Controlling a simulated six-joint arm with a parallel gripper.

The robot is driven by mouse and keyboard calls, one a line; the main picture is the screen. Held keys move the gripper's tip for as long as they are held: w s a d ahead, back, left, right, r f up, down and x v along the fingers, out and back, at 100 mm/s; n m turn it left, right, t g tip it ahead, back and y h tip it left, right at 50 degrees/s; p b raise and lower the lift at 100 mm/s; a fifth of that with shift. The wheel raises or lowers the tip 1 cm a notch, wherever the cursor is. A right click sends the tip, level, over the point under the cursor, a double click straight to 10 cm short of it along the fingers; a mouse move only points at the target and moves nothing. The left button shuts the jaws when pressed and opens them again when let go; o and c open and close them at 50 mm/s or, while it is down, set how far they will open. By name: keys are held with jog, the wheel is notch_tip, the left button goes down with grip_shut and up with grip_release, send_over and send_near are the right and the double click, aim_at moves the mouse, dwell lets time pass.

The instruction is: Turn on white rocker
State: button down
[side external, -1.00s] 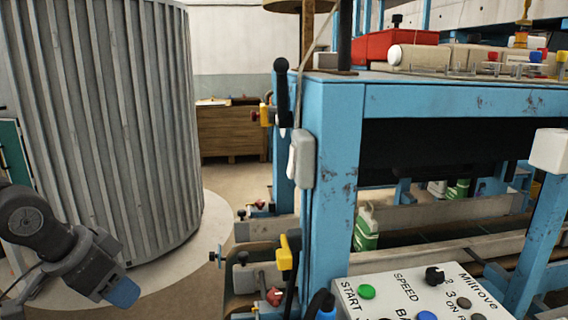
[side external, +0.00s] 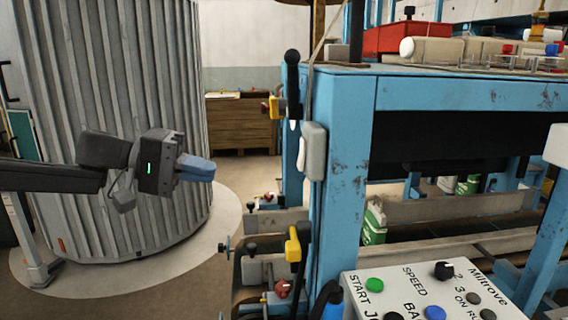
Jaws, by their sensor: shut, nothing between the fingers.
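A white, upright, rounded block (side external: 313,151) is fixed to the left post of the blue machine frame. It looks like the white rocker, but I cannot tell for sure or see which way it is set. My gripper (side external: 197,168), dark grey with blue fingertips, is shut and empty. It points right in front of the ribbed grey cylinder, at about the block's height in the picture and well to its left, touching nothing.
The blue machine frame (side external: 341,185) carries a black-handled lever (side external: 291,75) and a yellow lever (side external: 293,245). A control panel (side external: 420,298) with several buttons is at the lower right. The ribbed grey cylinder (side external: 160,70) stands behind my arm. Open space lies between gripper and frame.

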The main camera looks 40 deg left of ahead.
aim_at(298, 165)
jog(key=shift+w+a+r+n+t, duration=0.3)
jog(key=shift+w+a+r+t, duration=0.1)
jog(key=shift+w+a, duration=0.1)
jog(key=shift+w+a+r+n+t, duration=0.3)
jog(key=shift+w+a+t, duration=0.1)
jog(key=shift+a, duration=0.1)
jog(key=x, duration=1.4)
jog(key=shift+s+d, duration=0.1)
jog(key=shift+d, duration=0.1)
jog(key=shift+d, duration=0.1)
jog(key=shift+f, duration=0.1)
jog(key=s+a+f, duration=0.1)
jog(key=s+a, duration=0.8)
jog(key=a, duration=0.1)
jog(key=shift+s+f, duration=0.3)
jog(key=shift+f, duration=0.05)
